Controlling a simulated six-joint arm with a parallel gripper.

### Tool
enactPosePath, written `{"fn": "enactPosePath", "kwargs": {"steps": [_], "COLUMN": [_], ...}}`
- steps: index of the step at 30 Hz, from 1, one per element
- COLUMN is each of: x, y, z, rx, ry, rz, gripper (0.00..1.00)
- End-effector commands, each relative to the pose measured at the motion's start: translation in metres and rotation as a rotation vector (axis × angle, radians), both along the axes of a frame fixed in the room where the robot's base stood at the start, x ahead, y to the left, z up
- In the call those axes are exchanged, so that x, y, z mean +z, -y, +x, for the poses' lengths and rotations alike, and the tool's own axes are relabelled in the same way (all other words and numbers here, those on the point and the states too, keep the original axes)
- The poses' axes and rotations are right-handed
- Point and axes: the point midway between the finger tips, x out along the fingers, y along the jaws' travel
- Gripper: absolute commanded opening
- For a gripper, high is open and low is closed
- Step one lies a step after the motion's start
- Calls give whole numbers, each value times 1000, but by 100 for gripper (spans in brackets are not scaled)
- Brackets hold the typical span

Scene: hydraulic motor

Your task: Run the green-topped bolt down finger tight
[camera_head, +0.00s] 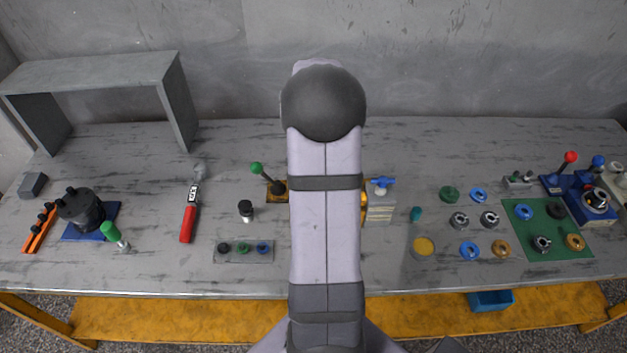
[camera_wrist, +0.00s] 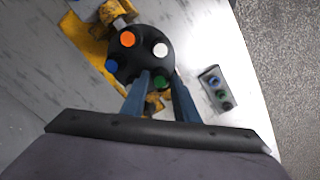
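In the wrist view a round black motor cover (camera_wrist: 140,52) carries bolts with coloured tops: orange (camera_wrist: 128,39), white (camera_wrist: 160,49), blue (camera_wrist: 112,65) and green. The green-topped bolt (camera_wrist: 160,82) is at the cover's edge nearest my gripper (camera_wrist: 161,76). My two blue fingers stand apart, one on each side of the green top. I cannot tell whether they touch it. The bolt's shank and how far it is seated are hidden. In the head view my arm hides the cover and my gripper.
Yellow parts (camera_wrist: 93,52) lie under and around the cover. A small grey rack (camera_wrist: 217,90) with round pieces is right of it; it shows in the head view too (camera_head: 231,258).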

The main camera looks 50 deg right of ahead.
Motion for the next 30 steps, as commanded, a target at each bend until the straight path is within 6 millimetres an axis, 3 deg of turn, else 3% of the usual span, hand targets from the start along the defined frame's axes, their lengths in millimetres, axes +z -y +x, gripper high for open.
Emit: {"fn": "enactPosePath", "kwargs": {"steps": [14,30], "x": [-10,-5], "y": [0,0], "z": [0,0], "rx": [0,0], "ry": [0,0], "rz": [0,0], "gripper": [27,27]}}
